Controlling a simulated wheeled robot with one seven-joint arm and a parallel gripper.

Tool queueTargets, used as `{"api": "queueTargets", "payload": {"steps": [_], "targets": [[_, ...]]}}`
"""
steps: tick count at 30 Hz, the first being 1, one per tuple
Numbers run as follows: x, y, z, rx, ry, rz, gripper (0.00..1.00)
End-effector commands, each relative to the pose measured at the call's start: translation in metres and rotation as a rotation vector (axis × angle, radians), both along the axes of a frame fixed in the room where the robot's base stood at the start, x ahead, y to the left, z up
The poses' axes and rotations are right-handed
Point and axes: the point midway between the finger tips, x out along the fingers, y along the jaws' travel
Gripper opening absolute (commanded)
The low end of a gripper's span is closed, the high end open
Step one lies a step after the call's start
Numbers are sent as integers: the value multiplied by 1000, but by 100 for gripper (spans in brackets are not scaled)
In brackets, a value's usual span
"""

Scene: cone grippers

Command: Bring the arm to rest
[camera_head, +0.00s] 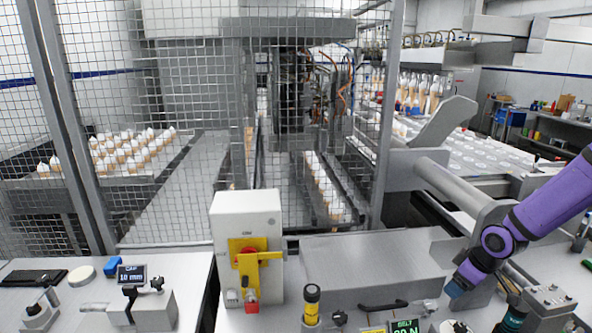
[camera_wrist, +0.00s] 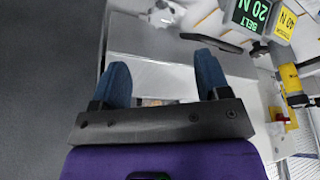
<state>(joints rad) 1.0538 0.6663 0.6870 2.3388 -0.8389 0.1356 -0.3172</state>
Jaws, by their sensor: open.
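My purple arm (camera_head: 548,205) comes in from the right in the head view and bends down toward the bench. My gripper (camera_head: 455,289) hangs low over the right part of the bench, its blue fingertips pointing down and left. In the wrist view my gripper (camera_wrist: 163,75) shows its two blue fingers spread well apart. Nothing is held between them; a pale grey surface (camera_wrist: 150,45) lies beyond the fingers. From these views I cannot tell how far the fingertips are above it.
A BELT display (camera_head: 404,327) and a yellow-black post (camera_head: 311,304) stand at the bench front. A white switch box (camera_head: 245,215) stands left of them. A thick grey pipe (camera_head: 445,180) runs behind my gripper. A mesh fence (camera_head: 180,100) closes off the cones behind.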

Motion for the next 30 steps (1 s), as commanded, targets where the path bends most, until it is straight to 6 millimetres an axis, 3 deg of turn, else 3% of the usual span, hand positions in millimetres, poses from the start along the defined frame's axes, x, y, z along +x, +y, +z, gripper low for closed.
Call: {"api": "queueTargets", "payload": {"steps": [14,23,30], "targets": [[-22,18,109,-282,96,-161,69],[-50,47,187,-366,64,-312,69],[-83,77,244,-355,9,-432,69]]}}
